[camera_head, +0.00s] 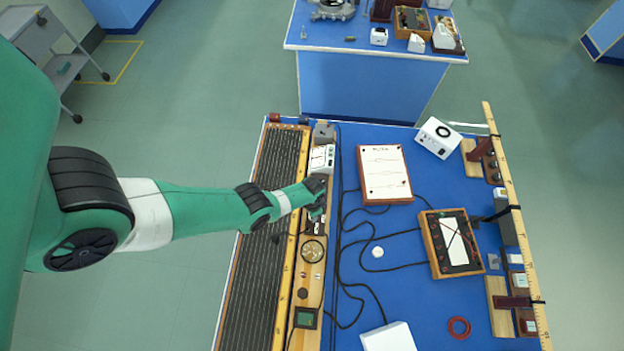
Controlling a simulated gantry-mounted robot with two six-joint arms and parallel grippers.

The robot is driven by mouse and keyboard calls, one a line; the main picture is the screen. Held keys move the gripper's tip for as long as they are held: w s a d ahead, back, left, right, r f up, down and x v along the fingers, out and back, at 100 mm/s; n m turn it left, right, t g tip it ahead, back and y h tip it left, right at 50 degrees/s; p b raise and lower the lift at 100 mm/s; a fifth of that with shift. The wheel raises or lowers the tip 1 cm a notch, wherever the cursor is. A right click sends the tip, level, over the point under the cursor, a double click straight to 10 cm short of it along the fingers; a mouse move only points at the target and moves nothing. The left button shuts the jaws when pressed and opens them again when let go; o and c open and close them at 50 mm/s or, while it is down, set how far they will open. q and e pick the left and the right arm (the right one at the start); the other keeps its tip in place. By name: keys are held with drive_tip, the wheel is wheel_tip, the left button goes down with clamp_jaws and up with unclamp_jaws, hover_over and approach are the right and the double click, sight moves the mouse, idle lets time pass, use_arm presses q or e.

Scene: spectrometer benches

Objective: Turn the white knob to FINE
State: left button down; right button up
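My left gripper (318,205) is over the wooden strip of a long instrument (268,190) with dark ridged rows. Its fingers are small and dark against the dark parts below, so I cannot tell whether they are open, shut or touching anything. A small white-faced unit (322,157) stands just beyond it; its markings are too small to read. A small white round piece (377,252) is on the blue bench to the right of the gripper. I cannot make out which part is the white knob, or any FINE mark. My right gripper is not in view.
Black cables (350,270) run across the blue bench top (420,300). A white panel in a brown frame (385,174), a wooden-framed meter box (452,243) and a white box (438,137) stand to the right. A long wooden rule (515,220) lines the right side.

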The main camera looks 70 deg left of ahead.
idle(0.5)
use_arm(q)
drive_tip(key=c, duration=0.6)
unclamp_jaws()
